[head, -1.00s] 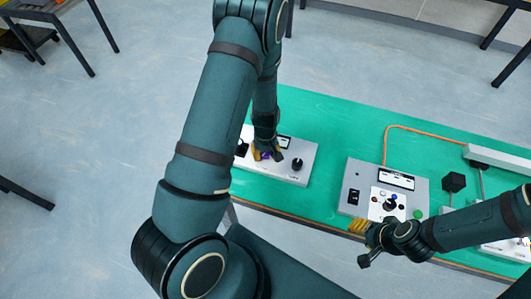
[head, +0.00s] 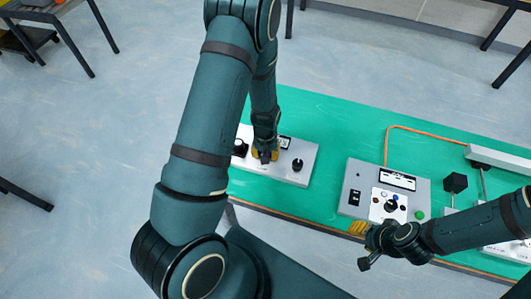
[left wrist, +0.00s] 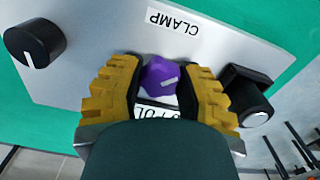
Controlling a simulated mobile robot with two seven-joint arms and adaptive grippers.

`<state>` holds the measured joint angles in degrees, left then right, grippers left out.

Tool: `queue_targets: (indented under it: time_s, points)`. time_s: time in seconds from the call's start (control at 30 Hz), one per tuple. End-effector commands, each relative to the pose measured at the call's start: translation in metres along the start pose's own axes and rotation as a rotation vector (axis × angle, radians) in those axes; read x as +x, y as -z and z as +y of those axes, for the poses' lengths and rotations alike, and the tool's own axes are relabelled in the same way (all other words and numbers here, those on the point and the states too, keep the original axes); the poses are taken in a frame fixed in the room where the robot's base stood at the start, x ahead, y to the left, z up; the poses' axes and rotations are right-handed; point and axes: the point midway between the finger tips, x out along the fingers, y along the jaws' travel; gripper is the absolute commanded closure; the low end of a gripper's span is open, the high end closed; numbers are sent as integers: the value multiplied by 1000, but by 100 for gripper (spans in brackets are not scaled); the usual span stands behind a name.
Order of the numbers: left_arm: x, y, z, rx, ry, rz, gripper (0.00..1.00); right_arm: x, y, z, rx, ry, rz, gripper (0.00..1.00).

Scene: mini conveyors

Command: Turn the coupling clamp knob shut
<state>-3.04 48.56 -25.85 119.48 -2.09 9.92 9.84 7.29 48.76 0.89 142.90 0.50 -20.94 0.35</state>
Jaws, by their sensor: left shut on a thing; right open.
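The purple coupling clamp knob (left wrist: 160,76) sits on a grey panel (left wrist: 75,80) between two black knobs. A part-hidden label lies just below it in the left wrist view, and a CLAMP label lies above. The white mark on the knob points toward the lower right there. My left gripper (left wrist: 160,66) is shut on the purple knob, one yellow finger on each side. In the head view my left gripper (head: 265,155) hides the knob. My right gripper (head: 362,246) is open and empty at the green table's front edge.
The panel's black knobs (left wrist: 34,43) (left wrist: 246,95) stand on either side of my left gripper.

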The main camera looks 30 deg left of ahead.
Motion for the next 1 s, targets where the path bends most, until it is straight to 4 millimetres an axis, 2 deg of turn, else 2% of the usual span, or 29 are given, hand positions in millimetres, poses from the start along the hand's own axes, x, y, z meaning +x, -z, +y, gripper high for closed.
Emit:
queue_targets:
  time_s: [0.27,0.3,0.37,0.77,0.87,1.0]
  points:
    - [1,-2,0,3,1,-5,100,0,0,0,0,0,0,53]
    - [1,-2,0,3,1,-5,51,0,0,0,0,0,0,53]
    - [1,-2,0,3,1,-5,31,0,0,0,0,0,0,53]
    - [-5,0,0,1,0,1,31,0,0,0,0,0,1,53]
    - [-18,0,1,2,-1,2,31,0,0,0,0,0,1,53]
    - [-45,1,1,2,-1,4,31,0,0,0,0,0,0,53]
